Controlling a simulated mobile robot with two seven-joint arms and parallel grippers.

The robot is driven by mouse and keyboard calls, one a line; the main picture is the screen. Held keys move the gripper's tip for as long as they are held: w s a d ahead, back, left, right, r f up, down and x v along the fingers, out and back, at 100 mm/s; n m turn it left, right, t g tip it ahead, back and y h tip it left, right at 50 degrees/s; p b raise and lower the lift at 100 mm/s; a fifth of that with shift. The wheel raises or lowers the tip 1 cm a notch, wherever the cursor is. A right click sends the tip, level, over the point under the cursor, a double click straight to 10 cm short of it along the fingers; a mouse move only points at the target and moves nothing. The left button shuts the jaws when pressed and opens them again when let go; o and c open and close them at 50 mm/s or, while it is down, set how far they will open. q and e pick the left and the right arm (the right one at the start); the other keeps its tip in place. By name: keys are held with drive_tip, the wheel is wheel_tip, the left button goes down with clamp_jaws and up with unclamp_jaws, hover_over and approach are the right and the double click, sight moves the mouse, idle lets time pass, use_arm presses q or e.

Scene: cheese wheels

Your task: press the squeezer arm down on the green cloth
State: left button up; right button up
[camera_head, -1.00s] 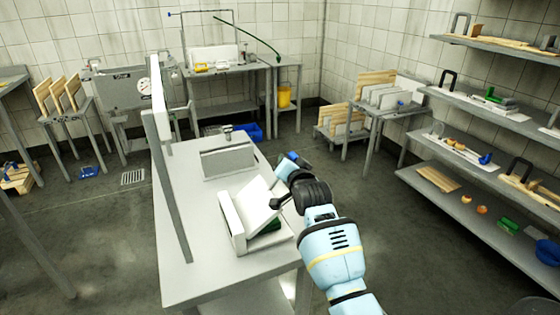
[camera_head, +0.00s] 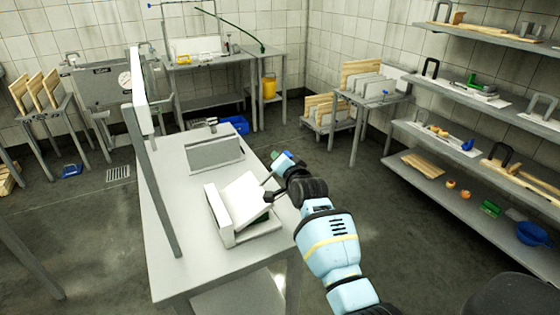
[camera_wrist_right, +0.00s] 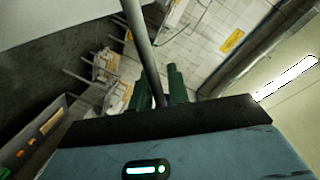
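The squeezer (camera_head: 226,230) is a pale box-like press on the metal table. Its pale plate (camera_head: 243,196) is raised and tilted. My right gripper (camera_head: 275,161) is at the plate's right side, beyond my dark wrist. In the right wrist view the grey squeezer arm (camera_wrist_right: 142,45), a bar, runs between the dark green fingers of my right gripper (camera_wrist_right: 160,88), which look shut on it. My left gripper is not in view.
The metal table (camera_head: 180,265) has bare surface left of and in front of the squeezer. A grey upright box (camera_head: 214,157) stands behind it. A tall post (camera_head: 152,185) rises at the table's left edge. Shelves (camera_head: 470,150) stand to the right.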

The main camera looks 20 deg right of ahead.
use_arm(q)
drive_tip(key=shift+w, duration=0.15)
use_arm(e)
drive_tip(key=shift+o, duration=1.3)
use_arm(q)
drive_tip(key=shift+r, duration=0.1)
use_arm(e)
drive_tip(key=shift+s, duration=0.1)
drive_tip(key=shift+s+a, duration=0.1)
drive_tip(key=shift+s, duration=0.45)
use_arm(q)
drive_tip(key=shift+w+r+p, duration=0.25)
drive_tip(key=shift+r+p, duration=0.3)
use_arm(e)
drive_tip(key=s+r, duration=0.1)
drive_tip(key=s, duration=0.5)
drive_tip(key=shift+s+a, duration=0.2)
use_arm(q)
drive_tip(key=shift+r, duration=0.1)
